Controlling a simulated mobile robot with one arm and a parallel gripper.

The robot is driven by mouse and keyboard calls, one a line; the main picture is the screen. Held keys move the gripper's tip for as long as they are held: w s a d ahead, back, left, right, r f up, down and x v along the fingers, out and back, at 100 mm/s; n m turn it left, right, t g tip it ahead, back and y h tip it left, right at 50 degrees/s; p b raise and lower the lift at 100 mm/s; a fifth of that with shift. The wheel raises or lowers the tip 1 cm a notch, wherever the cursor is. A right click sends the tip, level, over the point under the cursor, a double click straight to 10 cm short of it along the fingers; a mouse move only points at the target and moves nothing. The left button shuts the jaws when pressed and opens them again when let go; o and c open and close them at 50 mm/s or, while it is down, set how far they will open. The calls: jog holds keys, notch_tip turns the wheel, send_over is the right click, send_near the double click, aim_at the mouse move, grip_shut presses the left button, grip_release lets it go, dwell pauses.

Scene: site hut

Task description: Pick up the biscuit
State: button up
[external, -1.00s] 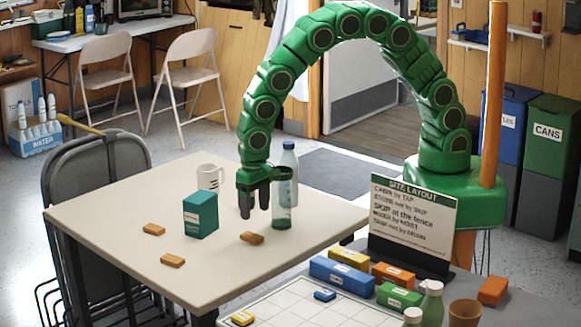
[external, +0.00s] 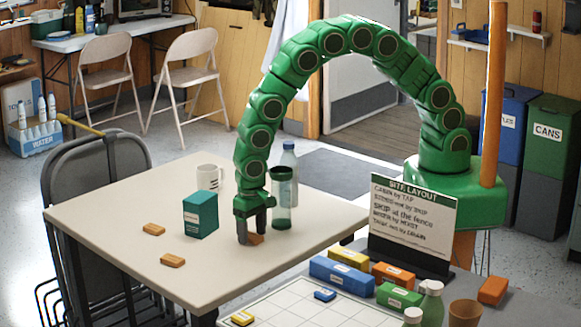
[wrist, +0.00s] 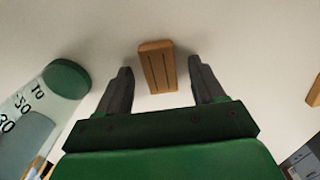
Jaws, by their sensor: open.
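A small orange-brown biscuit (wrist: 157,66) with grooves lies on the cream table (external: 130,225). In the wrist view it sits between and just beyond the tips of my gripper (wrist: 160,75), which is open with a gap on each side. In the external view my gripper (external: 254,240) is low over the table, and its fingers partly hide the biscuit (external: 255,239). Two more biscuits lie to the left, one nearer the left edge (external: 153,229) and one in front of it (external: 172,260).
A teal box (external: 200,214) and a white mug (external: 209,178) stand to the left. The table's front left is mostly clear.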

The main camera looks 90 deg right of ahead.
aim_at(252, 235)
jog(key=shift+f, duration=0.1)
jog(key=shift+c, duration=0.3)
jog(key=c, duration=1.1)
jog(key=shift+o, duration=0.2)
notch_tip(252, 235, up, 10)
